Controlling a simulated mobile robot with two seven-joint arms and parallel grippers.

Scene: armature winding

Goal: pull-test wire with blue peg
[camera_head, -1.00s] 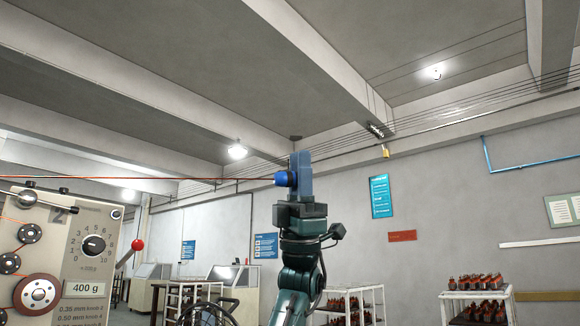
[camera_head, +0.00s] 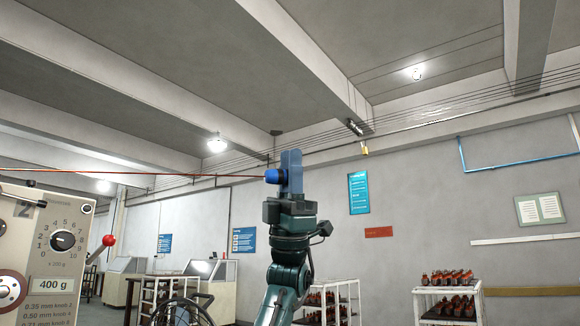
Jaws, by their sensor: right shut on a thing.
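My right gripper (camera_head: 290,172) is raised in the middle of the camera_head view, pointing up. It is shut on the blue peg (camera_head: 273,176), whose round end sticks out to the left of the fingers. A thin reddish wire (camera_head: 140,174) runs from the peg to the left edge, nearly level and straight. Part of the peg is hidden by the gripper. My left gripper is not in view.
A beige tensioner box (camera_head: 75,215) with a black dial (camera_head: 63,241), a 400 g display (camera_head: 55,285) and a red-knobbed lever (camera_head: 109,240) stands at lower left. White racks with dark parts (camera_head: 448,297) stand at lower right. Space around the raised gripper looks clear.

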